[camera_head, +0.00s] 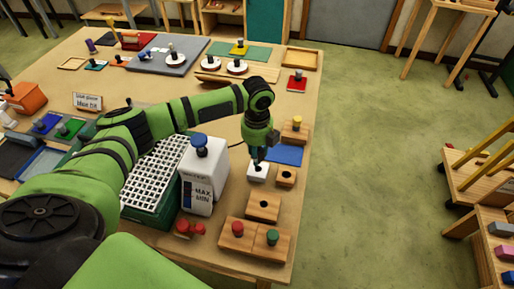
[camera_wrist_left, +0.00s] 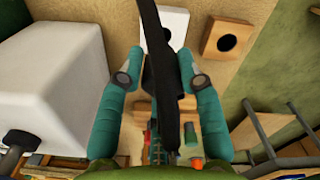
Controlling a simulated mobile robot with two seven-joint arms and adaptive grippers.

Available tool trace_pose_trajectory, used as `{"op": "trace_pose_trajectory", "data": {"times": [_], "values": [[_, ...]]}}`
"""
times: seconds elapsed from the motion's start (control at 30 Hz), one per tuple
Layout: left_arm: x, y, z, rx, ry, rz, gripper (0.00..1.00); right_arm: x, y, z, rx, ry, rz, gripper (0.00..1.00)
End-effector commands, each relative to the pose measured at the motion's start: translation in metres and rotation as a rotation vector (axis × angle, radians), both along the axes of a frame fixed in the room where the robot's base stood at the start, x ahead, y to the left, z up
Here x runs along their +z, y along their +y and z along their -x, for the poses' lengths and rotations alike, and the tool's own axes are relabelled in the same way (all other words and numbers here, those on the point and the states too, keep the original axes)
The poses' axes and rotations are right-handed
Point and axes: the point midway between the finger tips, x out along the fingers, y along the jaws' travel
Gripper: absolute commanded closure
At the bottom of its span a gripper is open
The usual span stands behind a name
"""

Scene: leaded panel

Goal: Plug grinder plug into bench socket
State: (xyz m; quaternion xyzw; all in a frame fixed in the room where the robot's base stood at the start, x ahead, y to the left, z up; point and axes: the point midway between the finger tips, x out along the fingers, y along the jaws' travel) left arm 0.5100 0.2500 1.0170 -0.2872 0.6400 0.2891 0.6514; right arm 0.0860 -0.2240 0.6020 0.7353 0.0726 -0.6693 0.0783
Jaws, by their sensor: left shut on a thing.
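My left gripper (camera_head: 258,157) points down over the right part of the bench. It is shut on a black thing, apparently the grinder plug (camera_wrist_left: 160,60), which shows between the teal fingers in the left wrist view. A dark cord shows beside the gripper in the head view. A white block with a round hole, apparently the bench socket (camera_head: 258,174), is right under the fingertips. It also shows in the left wrist view (camera_wrist_left: 176,20), partly covered by the black thing. I cannot tell whether plug and socket touch. My right gripper is not in view.
A white container with a blue cap (camera_head: 203,180) stands close to the left of the socket. Wooden blocks with holes (camera_head: 286,183) (camera_head: 263,213) and a knobbed block (camera_head: 255,249) are near. A blue mat (camera_head: 285,154) lies behind. The bench's right edge is close.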

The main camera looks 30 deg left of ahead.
Motion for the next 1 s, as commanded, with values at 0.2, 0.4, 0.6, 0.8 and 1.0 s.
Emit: {"op": "trace_pose_trajectory", "data": {"times": [0.2,0.4,0.6,0.8,1.0], "values": [[-0.018,0.0,0.0,0.001,-0.001,0.001,0.95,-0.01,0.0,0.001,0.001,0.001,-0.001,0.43],[-0.021,0.0,0.0,0.0,-0.001,0.0,0.95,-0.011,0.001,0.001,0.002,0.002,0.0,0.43],[-0.021,0.0,0.0,0.0,-0.001,0.001,0.96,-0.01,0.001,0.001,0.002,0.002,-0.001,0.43],[-0.02,0.0,0.0,0.0,-0.001,0.001,0.96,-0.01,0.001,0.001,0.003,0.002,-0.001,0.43],[-0.019,0.0,0.0,-0.008,-0.001,0.001,0.96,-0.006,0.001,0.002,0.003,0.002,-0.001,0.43]]}}
